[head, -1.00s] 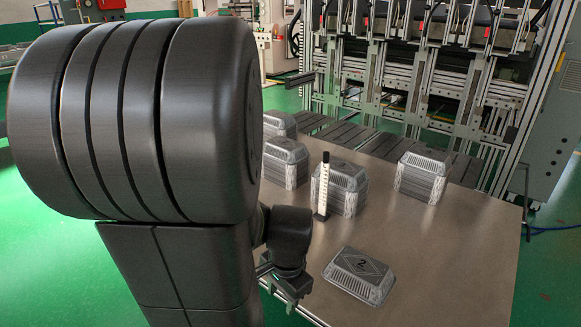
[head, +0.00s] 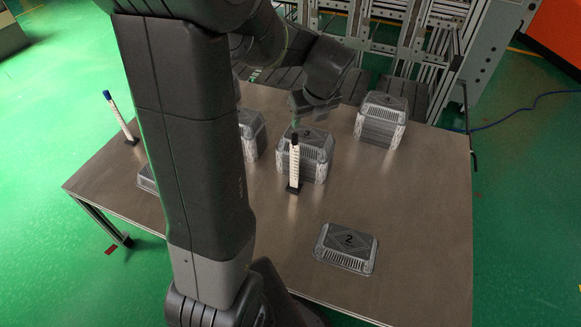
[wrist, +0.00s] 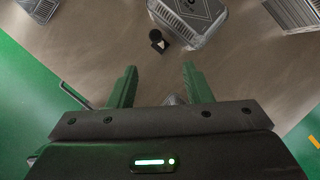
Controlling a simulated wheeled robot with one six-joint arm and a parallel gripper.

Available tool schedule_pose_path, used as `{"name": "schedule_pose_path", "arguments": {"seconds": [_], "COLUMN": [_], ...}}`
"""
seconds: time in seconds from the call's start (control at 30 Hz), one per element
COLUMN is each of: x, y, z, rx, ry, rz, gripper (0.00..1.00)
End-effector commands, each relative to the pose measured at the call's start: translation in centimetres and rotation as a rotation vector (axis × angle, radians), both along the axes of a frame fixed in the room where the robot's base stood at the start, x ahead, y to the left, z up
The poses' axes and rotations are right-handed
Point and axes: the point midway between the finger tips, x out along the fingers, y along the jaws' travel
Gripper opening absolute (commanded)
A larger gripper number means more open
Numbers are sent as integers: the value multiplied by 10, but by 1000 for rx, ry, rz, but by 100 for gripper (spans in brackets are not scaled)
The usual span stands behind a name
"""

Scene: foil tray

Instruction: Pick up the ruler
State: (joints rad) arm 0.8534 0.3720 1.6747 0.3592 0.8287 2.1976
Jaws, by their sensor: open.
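A white, ruler-like stick with marks and a black top (head: 294,165) stands upright in a small dark base, in front of a foil tray stack. In the wrist view I see its dark top (wrist: 156,36) from above, beyond my fingertips and apart from them. A second white stick with a blue top (head: 121,120) stands tilted in the picture at the table's left. My gripper (wrist: 159,68) is open and empty. In the head view my gripper (head: 311,104) is near the top of the middle stack; its fingers are hard to make out there.
The middle foil tray stack (head: 310,155) stands just behind the black-topped stick. Another stack (head: 381,120) is at the back right, and one (head: 250,135) is partly hidden by my arm. A low tray marked 2 (head: 346,247) lies in front. The table's right side (head: 430,210) is clear.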

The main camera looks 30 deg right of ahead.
Motion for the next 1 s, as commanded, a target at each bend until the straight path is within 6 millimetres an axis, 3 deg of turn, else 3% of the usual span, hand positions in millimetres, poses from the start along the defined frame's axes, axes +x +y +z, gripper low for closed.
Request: {"name": "schedule_pose_path", "arguments": {"seconds": [0.1, 0.3, 0.57, 0.73, 1.0], "x": [10, 24, 34, 53, 60], "y": [1, -1, -1, 2, 0], "z": [-27, -59, -74, -94, -112], "rx": [4, 3, 0, 1, -1], "ry": [6, 4, 3, 5, 2], "rz": [6, 5, 8, 10, 6], "gripper": [45, 45, 45, 45, 45]}}
